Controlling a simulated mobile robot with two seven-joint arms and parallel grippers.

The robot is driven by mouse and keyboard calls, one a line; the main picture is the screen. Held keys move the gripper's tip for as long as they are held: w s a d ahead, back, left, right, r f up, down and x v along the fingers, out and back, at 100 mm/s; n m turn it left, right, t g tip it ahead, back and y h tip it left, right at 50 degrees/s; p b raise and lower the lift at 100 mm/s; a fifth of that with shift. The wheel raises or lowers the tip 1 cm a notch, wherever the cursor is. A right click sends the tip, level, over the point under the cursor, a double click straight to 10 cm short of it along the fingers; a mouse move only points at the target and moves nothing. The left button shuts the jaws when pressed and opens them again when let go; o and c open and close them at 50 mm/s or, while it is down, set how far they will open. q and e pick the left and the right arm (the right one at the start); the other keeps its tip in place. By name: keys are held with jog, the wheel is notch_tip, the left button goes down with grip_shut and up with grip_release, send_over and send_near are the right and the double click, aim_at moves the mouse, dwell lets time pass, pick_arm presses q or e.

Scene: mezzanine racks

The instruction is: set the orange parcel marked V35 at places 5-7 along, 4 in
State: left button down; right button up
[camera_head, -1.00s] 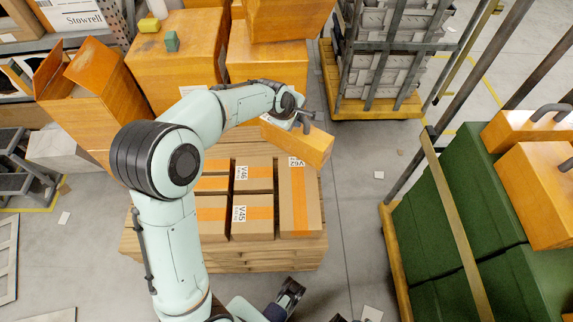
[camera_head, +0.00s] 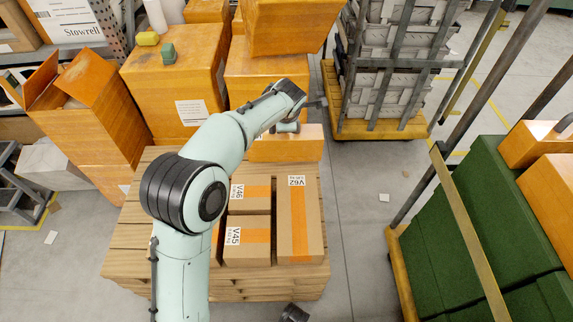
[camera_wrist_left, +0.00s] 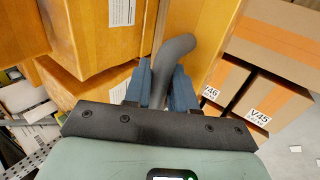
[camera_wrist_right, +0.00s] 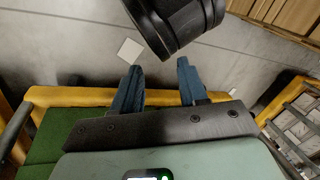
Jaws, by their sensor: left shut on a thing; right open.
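My left gripper (camera_head: 296,122) is shut on the grey handle (camera_wrist_left: 172,62) of an orange parcel (camera_head: 288,148). The parcel is level and spans the far right part of the wooden pallet (camera_head: 130,225), beyond the brown boxes; whether it touches the pallet is hidden. It also shows in the left wrist view (camera_wrist_left: 200,25). Its marking is not readable. On the pallet stand brown boxes with orange bands: V46 (camera_head: 258,192), V45 (camera_head: 255,240) and the longer V62 (camera_head: 299,225). My arm hides the pallet's left-middle part. My right gripper (camera_wrist_right: 158,85) is open and empty.
Large orange cartons (camera_head: 170,85) stand close behind the pallet, one carton (camera_head: 285,25) stacked high. A cart of grey crates (camera_head: 390,60) stands at the back right. A rack with green blocks (camera_head: 480,220) stands on the right. Bare floor (camera_head: 365,230) lies between.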

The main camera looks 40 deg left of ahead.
aim_at(286, 156)
pick_arm(q)
notch_tip(286, 156, down, 10)
jog(key=shift+r+b, duration=0.1)
jog(key=shift+b, duration=0.95)
notch_tip(286, 156, down, 5)
jog(key=shift+b, duration=0.65)
jog(key=shift+f, duration=0.4)
pick_arm(e)
jog(key=shift+h, duration=0.3)
jog(key=f, duration=0.1)
jog(key=d+f, duration=0.1)
jog(key=f, duration=0.1)
jog(key=d+f, duration=0.1)
jog(key=f, duration=0.1)
jog(key=shift+w+d+f, duration=0.15)
jog(key=shift+w+f, duration=0.05)
jog(key=shift+w, duration=0.15)
pick_arm(q)
jog(key=c, duration=0.9)
grip_release()
pick_arm(e)
jog(key=shift+s+f, duration=0.15)
jog(key=shift+s, duration=0.05)
jog(key=shift+w, duration=0.1)
